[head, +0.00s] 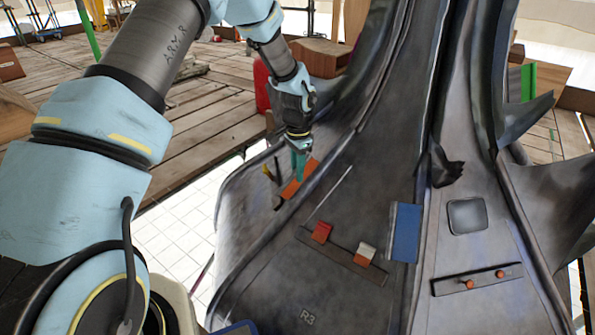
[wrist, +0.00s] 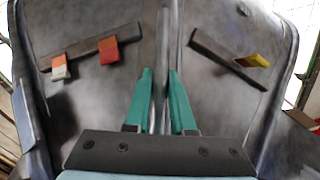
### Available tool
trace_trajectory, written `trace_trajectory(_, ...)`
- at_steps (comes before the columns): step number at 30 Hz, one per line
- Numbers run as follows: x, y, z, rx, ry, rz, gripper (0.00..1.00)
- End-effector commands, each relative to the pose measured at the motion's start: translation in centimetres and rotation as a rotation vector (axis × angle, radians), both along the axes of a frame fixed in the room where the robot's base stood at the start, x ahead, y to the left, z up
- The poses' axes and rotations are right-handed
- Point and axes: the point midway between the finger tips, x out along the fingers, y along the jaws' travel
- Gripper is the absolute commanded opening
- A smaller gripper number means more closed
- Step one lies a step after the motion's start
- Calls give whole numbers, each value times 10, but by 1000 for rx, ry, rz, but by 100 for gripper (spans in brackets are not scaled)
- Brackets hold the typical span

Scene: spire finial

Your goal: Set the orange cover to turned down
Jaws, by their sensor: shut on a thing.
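The orange cover (head: 291,188) shows in the head view as a slanted orange strip at the left edge of the dark metal body. My gripper (head: 300,168) points down at it, with its teal fingers crossing the strip and hiding its middle. In the wrist view my gripper (wrist: 162,76) has its two teal fingers close together, with a narrow gap and a grey ridge line between and beyond them. No orange shows between the fingers there, so the exact grip is unclear. My gripper is shut on the cover. I cannot tell the cover's angle clearly.
A bar carries a red flap (head: 321,232) and an orange-and-white flap (head: 366,253). A blue panel (head: 405,232) stands to their right. A yellow piece (wrist: 252,60) sits on another bar. A bar with two orange knobs (head: 478,280) lies at lower right.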

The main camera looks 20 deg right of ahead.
Motion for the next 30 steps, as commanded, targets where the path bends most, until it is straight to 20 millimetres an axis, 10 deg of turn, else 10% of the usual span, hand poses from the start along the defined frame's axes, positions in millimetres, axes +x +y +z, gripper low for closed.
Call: trace_trajectory(30, 0, 0, 0, 1, 1, 0, 0)
